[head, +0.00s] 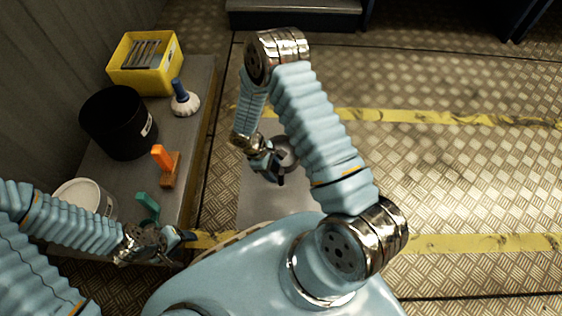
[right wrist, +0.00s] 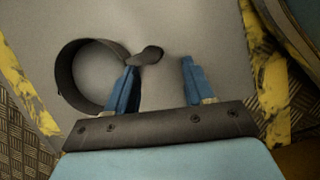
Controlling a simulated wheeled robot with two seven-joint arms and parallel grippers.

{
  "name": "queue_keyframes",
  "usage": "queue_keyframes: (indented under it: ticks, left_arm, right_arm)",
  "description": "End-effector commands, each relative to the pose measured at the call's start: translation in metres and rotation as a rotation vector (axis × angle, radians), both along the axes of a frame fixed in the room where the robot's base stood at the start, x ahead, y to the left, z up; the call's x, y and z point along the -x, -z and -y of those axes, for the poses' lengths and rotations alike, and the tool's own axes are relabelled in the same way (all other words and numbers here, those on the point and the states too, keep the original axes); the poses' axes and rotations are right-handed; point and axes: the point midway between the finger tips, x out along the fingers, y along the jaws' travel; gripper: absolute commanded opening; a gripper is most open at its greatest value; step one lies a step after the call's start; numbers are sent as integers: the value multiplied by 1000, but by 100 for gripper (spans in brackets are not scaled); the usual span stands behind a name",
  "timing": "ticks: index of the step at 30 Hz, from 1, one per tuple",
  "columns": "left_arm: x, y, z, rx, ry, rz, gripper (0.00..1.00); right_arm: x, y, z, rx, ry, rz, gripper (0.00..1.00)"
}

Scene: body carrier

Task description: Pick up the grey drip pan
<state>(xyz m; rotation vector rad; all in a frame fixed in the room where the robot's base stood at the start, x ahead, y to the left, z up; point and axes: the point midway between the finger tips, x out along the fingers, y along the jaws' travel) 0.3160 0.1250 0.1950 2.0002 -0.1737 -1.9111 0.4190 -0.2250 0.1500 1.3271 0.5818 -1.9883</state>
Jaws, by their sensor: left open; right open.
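The grey drip pan (right wrist: 65,78), round with a short handle (right wrist: 148,56), rests on a grey panel (right wrist: 205,25) in the right wrist view. My right gripper (right wrist: 159,68) is open, its fingers empty. The handle's end lies just ahead of the fingertips, closer to the left finger, and the pan's round body is left of that finger. In the head view the pan (head: 287,150) is partly hidden behind my right gripper (head: 272,172). My left gripper (head: 180,240) is open and empty beside the bench at the left, away from the pan.
The bench (head: 200,100) at left holds a yellow crate (head: 150,80), black bucket (head: 115,120), white tub (head: 85,197), blue-handled brush (head: 182,100), orange-handled tool (head: 163,160) and green-handled tool (head: 147,205). Yellow stripes (head: 450,120) cross the plated floor. Open floor lies to the right.

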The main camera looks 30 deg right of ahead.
Motion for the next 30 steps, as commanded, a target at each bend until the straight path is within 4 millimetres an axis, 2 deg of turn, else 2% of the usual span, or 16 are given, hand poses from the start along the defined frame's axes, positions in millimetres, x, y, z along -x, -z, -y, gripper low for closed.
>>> queue_keyframes:
  ticks: [7, 15, 21, 23, 30]
  left_arm:
    - [0, 4, 0, 1, 0, -1, 57]
    - [0, 10, 1, 2, 2, -2, 57]
    - [0, 9, 1, 3, 2, -2, 57]
    - [0, 9, 1, 3, 2, -2, 57]
    - [0, 9, 1, 2, 2, -2, 57]
  right_arm:
    - [4, 17, 8, 0, 3, -1, 53]
    - [12, 52, 24, 0, 2, 0, 53]
    - [12, 53, 24, -1, 3, 2, 53]
    - [12, 53, 24, -1, 3, 2, 47]
    - [12, 53, 24, -2, 2, 1, 10]
